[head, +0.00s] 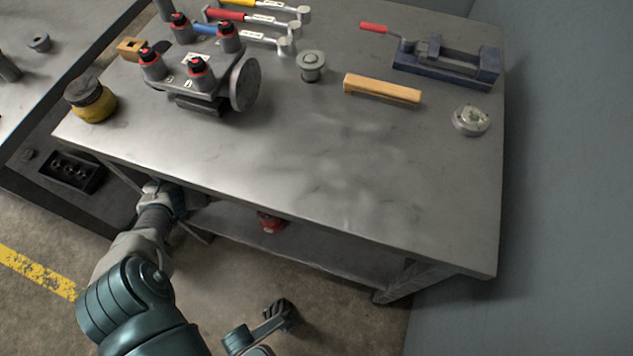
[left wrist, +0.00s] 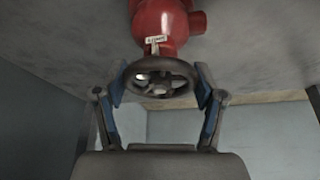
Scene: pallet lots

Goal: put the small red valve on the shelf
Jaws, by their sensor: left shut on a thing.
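The small red valve (head: 268,222) shows under the workbench's front edge, against the lower shelf (head: 315,254); the bench top hides part of it. In the left wrist view the red valve (left wrist: 163,22) has a dark handwheel and a small white tag. My left gripper (left wrist: 160,85) is shut on the handwheel, one finger on each side. In the head view my left arm reaches under the bench and its fingers are hidden. I cannot tell whether the valve touches the shelf. My right gripper (head: 281,314) is low in front of the bench, apart from the valve; its fingers are unclear.
The workbench top (head: 330,180) holds a valve manifold (head: 205,80), a yellow-and-black jar (head: 92,100), a wooden bar (head: 382,89), a vise (head: 445,63) and a round gauge (head: 470,120). Its front middle is clear. A wall (head: 570,180) stands at the right.

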